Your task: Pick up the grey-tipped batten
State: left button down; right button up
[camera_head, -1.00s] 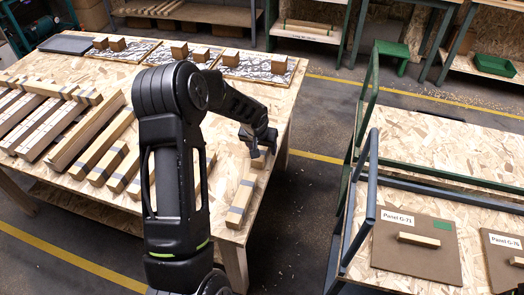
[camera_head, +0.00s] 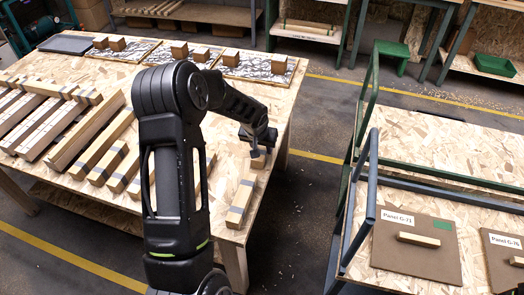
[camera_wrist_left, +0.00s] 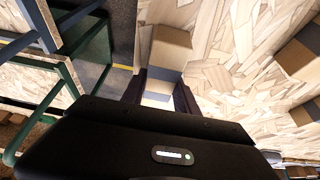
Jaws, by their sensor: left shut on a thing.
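My left gripper (camera_head: 258,150) is low over the right side of the wooden table. Its jaws are shut on a pale wooden piece with a grey band, taken to be the grey-tipped batten; the wrist view shows the piece (camera_wrist_left: 168,55) between the fingers. The fingers hide part of it. In the head view, a batten with grey bands (camera_head: 240,201) lies on the table just below the gripper; whether it is the same piece as the held one I cannot tell. My right gripper is not in view.
Several longer battens (camera_head: 85,140) lie on the left of the table (camera_head: 215,235). Small blocks (camera_head: 179,49) stand on patterned panels along its far edge. A green and blue frame (camera_head: 365,190) and a bench with brown panels (camera_head: 417,252) stand to the right across a floor gap.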

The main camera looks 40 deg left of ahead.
aim_at(262, 147)
pick_arm(q)
notch_tip(262, 147, up, 10)
jog(key=shift+r+b, duration=0.1)
jog(key=shift+b, duration=0.65)
dwell(0.5)
